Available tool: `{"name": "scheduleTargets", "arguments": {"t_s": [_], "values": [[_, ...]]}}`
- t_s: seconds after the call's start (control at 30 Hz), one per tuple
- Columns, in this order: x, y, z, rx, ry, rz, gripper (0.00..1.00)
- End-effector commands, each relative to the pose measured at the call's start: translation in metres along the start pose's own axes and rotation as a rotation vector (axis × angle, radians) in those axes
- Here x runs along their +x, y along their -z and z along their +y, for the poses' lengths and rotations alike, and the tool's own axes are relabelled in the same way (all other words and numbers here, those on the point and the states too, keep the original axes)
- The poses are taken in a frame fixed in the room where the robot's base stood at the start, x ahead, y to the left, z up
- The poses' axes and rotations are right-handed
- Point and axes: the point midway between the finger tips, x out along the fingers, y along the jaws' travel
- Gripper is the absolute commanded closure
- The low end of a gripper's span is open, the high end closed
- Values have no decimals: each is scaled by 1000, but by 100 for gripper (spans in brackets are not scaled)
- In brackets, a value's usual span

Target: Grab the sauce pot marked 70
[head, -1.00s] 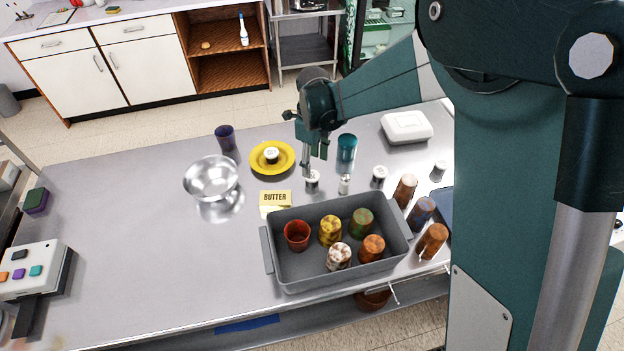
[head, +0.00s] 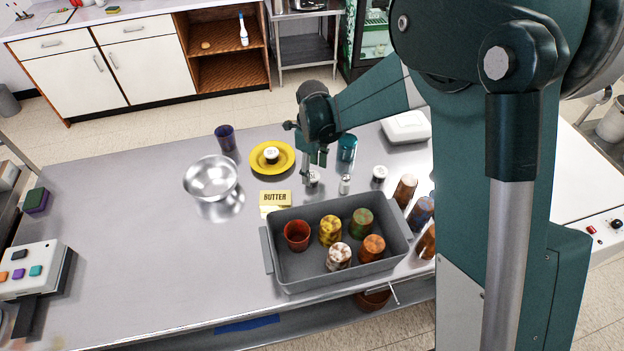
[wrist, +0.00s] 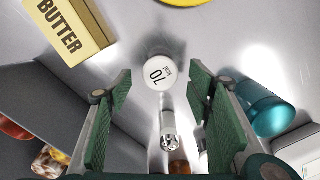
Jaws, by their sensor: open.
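The sauce pot marked 70 (wrist: 160,73) is a small white-lidded round pot on the steel counter. In the wrist view its mark reads upside down, and it lies between and beyond the two green finger pads. In the head view the pot (head: 314,180) is partly hidden by a finger. My gripper (head: 315,168) is open just above it, with clear gaps to the pot on both sides in the wrist view (wrist: 160,82). I cannot tell how far above it the fingertips are.
A small shaker (head: 345,184) stands close to the pot, and a grey bin (head: 285,284) with several cups is in front. A butter box (head: 275,198) is to the left. Similar pots stand on a yellow plate (head: 256,167) and at right (head: 379,173). A teal cup (head: 347,147) is behind.

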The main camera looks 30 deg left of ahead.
Motion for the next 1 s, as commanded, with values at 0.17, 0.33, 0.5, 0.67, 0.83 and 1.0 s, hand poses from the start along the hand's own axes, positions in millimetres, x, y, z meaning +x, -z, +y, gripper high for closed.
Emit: {"name": "scheduleTargets", "arguments": {"t_s": [0.17, 0.33, 0.5, 0.67, 0.83, 1.0], "values": [[19, -2, -1, 0, 0, 0, 49], [32, -2, -1, 0, 0, 0, 49], [36, -2, 0, 0, 0, 0, 49], [36, -2, 0, 0, 0, 0, 49], [36, -2, 0, 0, 0, 0, 49], [36, -2, 0, 0, 0, 0, 53]]}}
